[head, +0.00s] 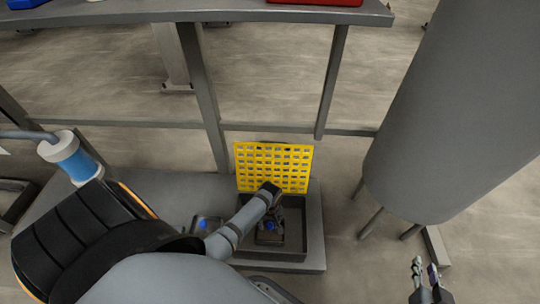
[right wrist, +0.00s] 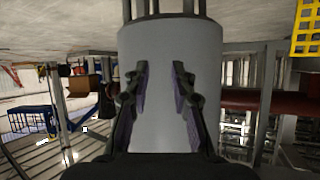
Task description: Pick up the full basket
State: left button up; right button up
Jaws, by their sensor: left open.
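A yellow grid panel (head: 273,165) stands upright at the back edge of a dark, shallow tray (head: 300,255) in the head view. I cannot tell whether this panel is a side of the basket, nor whether the basket is full. My left arm comes in from the left and reaches in front of the panel. My left gripper (head: 270,228) is over the tray, open, partly hidden by its own wrist. My right gripper (head: 427,272) is at the lower right, open and empty, apart from the tray. Its two fingers show apart in the right wrist view (right wrist: 160,95).
A large grey cylinder (head: 450,110) on legs stands at the right, and it fills the middle of the right wrist view (right wrist: 170,60). A grey table (head: 260,12) with metal legs is at the back. A blue and white cylinder (head: 72,160) is at the left.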

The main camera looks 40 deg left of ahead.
aim_at(270, 225)
pick_arm(q)
notch_tip(270, 225, down, 2)
jog(key=shift+w+f+b, duration=0.1)
jog(key=shift+b, duration=0.7)
pick_arm(e)
jog(key=w+r+t, duration=0.2)
jog(key=r+t, duration=0.1)
jog(key=r, duration=0.4)
jog(key=w+r+t, duration=0.3)
jog(key=r+t, duration=0.1)
jog(key=r, duration=0.3)
pick_arm(q)
jog(key=shift+f+b, duration=0.5)
jog(key=shift+f, duration=0.55)
grip_shut()
pick_arm(e)
jog(key=s+r+t, duration=0.2)
jog(key=r+t, duration=0.1)
jog(key=r, duration=0.4)
jog(key=s+r+n+t+y, duration=0.1)
jog(key=s+r+t, duration=0.1)
jog(key=r, duration=0.6)
jog(key=shift+d+t, duration=0.15)
jog(key=shift+t, duration=0.75)
